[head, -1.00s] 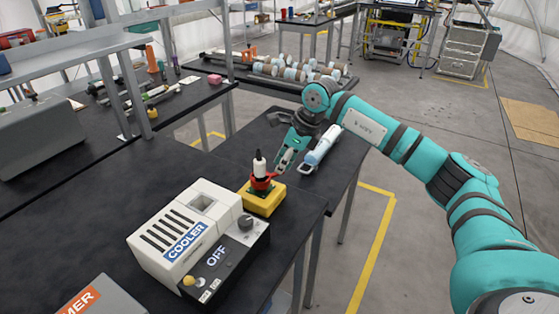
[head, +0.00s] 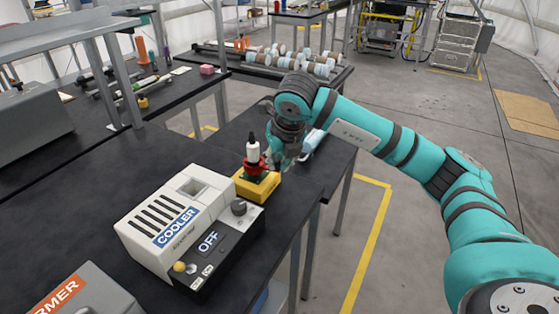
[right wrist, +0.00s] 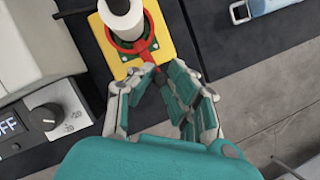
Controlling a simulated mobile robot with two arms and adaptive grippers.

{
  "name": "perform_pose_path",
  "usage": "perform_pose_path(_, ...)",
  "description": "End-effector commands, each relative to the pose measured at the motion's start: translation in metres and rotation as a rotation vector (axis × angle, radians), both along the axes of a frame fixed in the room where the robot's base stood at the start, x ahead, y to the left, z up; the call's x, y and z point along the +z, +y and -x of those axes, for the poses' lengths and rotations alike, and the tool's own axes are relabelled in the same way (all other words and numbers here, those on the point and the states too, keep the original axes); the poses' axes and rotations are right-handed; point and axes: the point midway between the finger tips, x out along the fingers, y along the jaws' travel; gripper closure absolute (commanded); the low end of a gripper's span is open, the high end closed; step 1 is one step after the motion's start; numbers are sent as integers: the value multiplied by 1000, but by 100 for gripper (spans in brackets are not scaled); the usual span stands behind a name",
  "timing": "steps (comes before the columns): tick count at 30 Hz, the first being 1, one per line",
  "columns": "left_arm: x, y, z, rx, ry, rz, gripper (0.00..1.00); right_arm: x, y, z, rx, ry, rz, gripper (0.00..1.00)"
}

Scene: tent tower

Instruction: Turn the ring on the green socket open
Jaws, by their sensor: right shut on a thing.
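A yellow block (head: 257,186) stands at the table's edge beside the cooler. On it is a socket with a red ring (head: 252,168) around the base of an upright white bottle-like piece (head: 253,151). In the right wrist view the red ring (right wrist: 140,46) has a short handle pointing toward my right gripper (right wrist: 163,76). That gripper is shut on the ring's handle, and its fingers hide the handle's end. In the head view my right gripper (head: 281,155) is just right of the ring. My left gripper is not in view.
The white cooler (head: 175,222) with a black OFF panel stands close left of the yellow block. A light blue and white tool (head: 312,145) lies behind my right gripper. The dark table (head: 120,195) is clear left of the cooler.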

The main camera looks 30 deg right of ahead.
Motion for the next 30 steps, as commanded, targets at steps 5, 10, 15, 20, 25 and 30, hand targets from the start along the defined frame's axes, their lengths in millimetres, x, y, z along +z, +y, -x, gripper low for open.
perform_pose_path(5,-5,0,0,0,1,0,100,0,5,2,-83,-2,-1,100)
perform_pose_path(10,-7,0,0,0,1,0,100,1,8,4,-129,-3,-2,100)
perform_pose_path(15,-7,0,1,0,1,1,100,2,8,4,-147,-3,-2,100)
perform_pose_path(20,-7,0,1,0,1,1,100,2,8,4,-149,-4,-3,100)
perform_pose_path(25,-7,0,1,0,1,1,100,2,9,4,-148,-3,-3,100)
perform_pose_path(30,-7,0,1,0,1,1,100,1,8,4,-147,-2,-2,68)
